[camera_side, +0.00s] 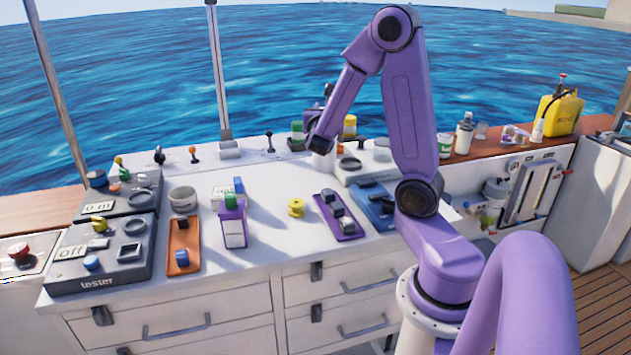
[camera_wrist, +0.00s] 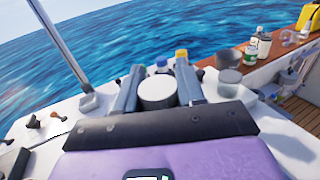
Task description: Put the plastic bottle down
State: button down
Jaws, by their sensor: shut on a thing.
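My gripper (camera_wrist: 158,80) is shut on a white, round-topped thing, which looks like the plastic bottle (camera_wrist: 158,94). The two grey fingers stand on either side of it. In the side view, my gripper (camera_side: 318,137) is at the back of the white worktop, and the white body of the bottle (camera_side: 321,161) shows below it. It looks upright. The arm hides part of it, and I cannot tell whether its base touches the worktop.
Green- and yellow-capped containers (camera_side: 349,126) stand close behind my gripper. A grey round holder (camera_side: 349,164) and a clear cup (camera_side: 382,150) are just right. A blue tray (camera_side: 372,205) and a purple tray (camera_side: 338,214) lie in front. Bare worktop (camera_side: 275,235) shows front left.

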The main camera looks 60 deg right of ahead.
jog(key=w+d+f+g, duration=0.1)
jog(key=w+d+f, duration=0.2)
jog(key=d+f, duration=0.2)
jog(key=w+d+f+m+g, duration=0.1)
jog(key=w+d+f, duration=0.3)
jog(key=f, duration=0.4)
jog(key=shift+d+h, duration=0.4)
jog(key=shift+d, duration=0.25)
dwell(0.4)
jog(key=shift+f, duration=0.2)
jog(key=c, duration=0.7)
grip_release()
jog(key=shift+r, duration=0.1)
